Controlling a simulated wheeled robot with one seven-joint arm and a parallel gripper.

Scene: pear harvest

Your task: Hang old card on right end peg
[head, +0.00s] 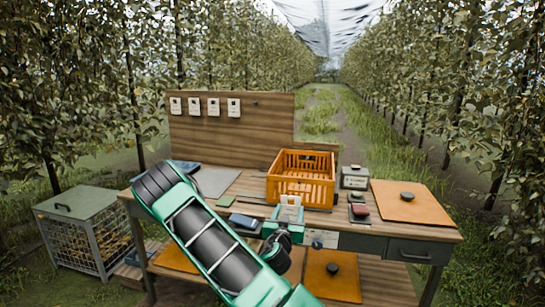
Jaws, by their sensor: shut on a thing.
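My gripper (289,213) is low over the front middle of the workbench, just in front of the orange crate. It is shut on a small pale piece, which I take as the old card (291,200); its face is too small to read. The wooden back board (230,135) stands at the rear of the bench. Several white cards (213,107) hang in a row along its upper left. To their right, a small dark peg (255,103) shows bare. My gripper is well below and in front of this peg, slightly to its right.
The orange crate (301,190) stands between my gripper and the bench's back edge. A grey box (354,177), a red item (360,210) and an orange board with a black knob (411,202) lie to the right. A wire-sided bin (85,232) stands left of the bench.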

